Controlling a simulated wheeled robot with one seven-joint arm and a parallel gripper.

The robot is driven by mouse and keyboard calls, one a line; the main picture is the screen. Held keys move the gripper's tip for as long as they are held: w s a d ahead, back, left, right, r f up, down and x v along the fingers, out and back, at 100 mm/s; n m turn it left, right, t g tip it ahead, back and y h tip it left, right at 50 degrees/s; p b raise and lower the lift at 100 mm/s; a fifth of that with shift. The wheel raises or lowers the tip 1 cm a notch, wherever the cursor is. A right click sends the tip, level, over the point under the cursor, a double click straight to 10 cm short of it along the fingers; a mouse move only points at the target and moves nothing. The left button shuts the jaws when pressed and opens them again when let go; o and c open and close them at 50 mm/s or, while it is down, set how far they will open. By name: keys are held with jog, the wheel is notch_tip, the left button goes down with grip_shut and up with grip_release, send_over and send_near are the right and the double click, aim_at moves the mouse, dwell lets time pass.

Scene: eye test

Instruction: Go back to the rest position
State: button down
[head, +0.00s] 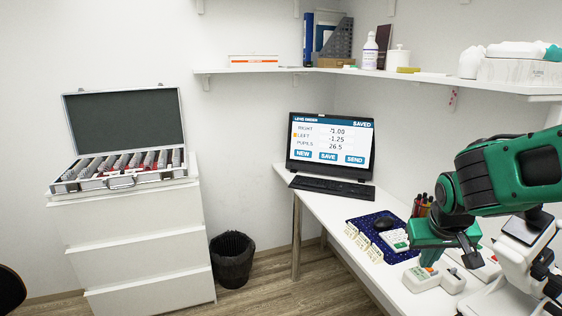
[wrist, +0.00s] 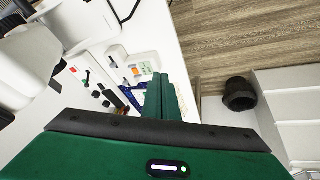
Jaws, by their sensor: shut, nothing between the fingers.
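My gripper (head: 430,258) is at the right of the head view, pointing down over the white desk (head: 333,212). Its green fingers are together with nothing between them, as the wrist view (wrist: 162,90) also shows. Just below the fingertips is a small white box with an orange button (head: 421,278); I cannot tell whether they touch. In the wrist view this box (wrist: 142,70) lies just beyond the fingers. My green arm reaches in from the right edge.
A monitor (head: 331,147) reads "SAVED". A keyboard (head: 332,187), blue mat (head: 357,222) and pen holder (head: 421,205) are on the desk. White equipment (head: 523,262) stands close right of my gripper. A shelf (head: 425,76) hangs above. A lens case (head: 124,178) and bin (head: 232,262) are left.

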jog(key=s+a+r+n+y, duration=0.1)
jog(key=s+a+r+y, duration=0.15)
jog(key=s+a, duration=0.35)
jog(key=s+d+f+m+g, duration=0.1)
jog(key=s+d+m+g, duration=0.1)
jog(key=s+d, duration=0.4)
jog(key=s+d+f+m+g, duration=0.1)
jog(key=s+d+m, duration=0.3)
jog(key=s, duration=0.7)
jog(key=shift+s+d+g, duration=0.15)
jog(key=shift+d+g, duration=0.65)
jog(key=shift+d, duration=0.4)
jog(key=c, duration=2.4)
grip_release()
jog(key=shift+c, duration=0.2)
